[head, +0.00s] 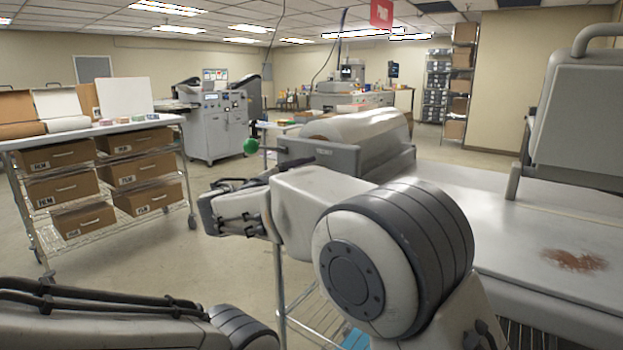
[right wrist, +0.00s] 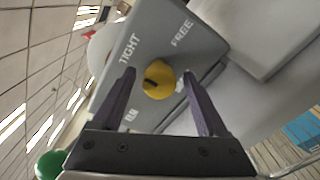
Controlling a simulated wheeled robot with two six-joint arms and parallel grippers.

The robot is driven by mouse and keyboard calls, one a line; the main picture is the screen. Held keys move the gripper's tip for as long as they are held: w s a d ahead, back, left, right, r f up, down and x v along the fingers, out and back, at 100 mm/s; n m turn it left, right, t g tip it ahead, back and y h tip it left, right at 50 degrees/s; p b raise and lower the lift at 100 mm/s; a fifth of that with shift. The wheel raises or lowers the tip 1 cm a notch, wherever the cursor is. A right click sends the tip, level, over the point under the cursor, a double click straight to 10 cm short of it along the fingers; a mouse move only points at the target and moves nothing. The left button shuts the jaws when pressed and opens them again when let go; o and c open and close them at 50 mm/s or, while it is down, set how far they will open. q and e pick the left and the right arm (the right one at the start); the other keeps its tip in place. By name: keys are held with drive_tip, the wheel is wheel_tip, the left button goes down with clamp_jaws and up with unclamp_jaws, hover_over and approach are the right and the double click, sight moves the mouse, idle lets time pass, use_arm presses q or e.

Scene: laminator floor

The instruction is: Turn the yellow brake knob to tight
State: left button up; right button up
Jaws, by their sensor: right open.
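The yellow brake knob (right wrist: 159,82) sits on a grey panel (right wrist: 205,52), with a short dark mark on its left part. The word TIGHT is printed up and left of it, FREE up and right. My right gripper (right wrist: 157,76) is open. Its two dark fingers stand on either side of the knob, with a visible gap at the left. I cannot tell whether the right finger touches it. In the head view my right arm reaches toward the grey roll unit (head: 330,158), and the knob is hidden. Only part of my left arm shows there, without its gripper.
A green ball (head: 250,145) sticks out at the unit's left end; it also shows in the right wrist view (right wrist: 50,165). A cart with boxes (head: 60,187) stands at the left. A white table with a brown stain (head: 575,261) extends right. Floor between is clear.

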drive_tip(key=v, duration=1)
drive_tip(key=shift+s+b, duration=0.15)
drive_tip(key=shift+b, duration=0.2)
drive_tip(key=shift+a+f, duration=0.1)
drive_tip(key=s+d+f+m+g+y, duration=0.1)
drive_tip(key=s+d+f+g+y, duration=0.1)
drive_tip(key=s+d+f+g, duration=0.3)
drive_tip(key=s+d+f+m+g+y, duration=0.1)
drive_tip(key=s+d+f, duration=0.25)
drive_tip(key=f, duration=0.35)
drive_tip(key=s+d+f+m+g+y, duration=0.1)
drive_tip(key=s+f+m+g+y, duration=0.2)
drive_tip(key=s, duration=0.4)
drive_tip(key=s+d+f+m+g+y, duration=0.1)
drive_tip(key=s+f+g+y, duration=0.1)
drive_tip(key=s+f, duration=0.45)
drive_tip(key=s+d+f+m+g+y, duration=0.1)
drive_tip(key=s+f+m+g+y, duration=0.15)
drive_tip(key=s, duration=0.55)
wheel_tip(320, 180, up, 13)
drive_tip(key=s+p, duration=0.1)
drive_tip(key=p, duration=1.3)
drive_tip(key=shift+s+a+m+y, duration=0.25)
drive_tip(key=shift+m+y, duration=0.1)
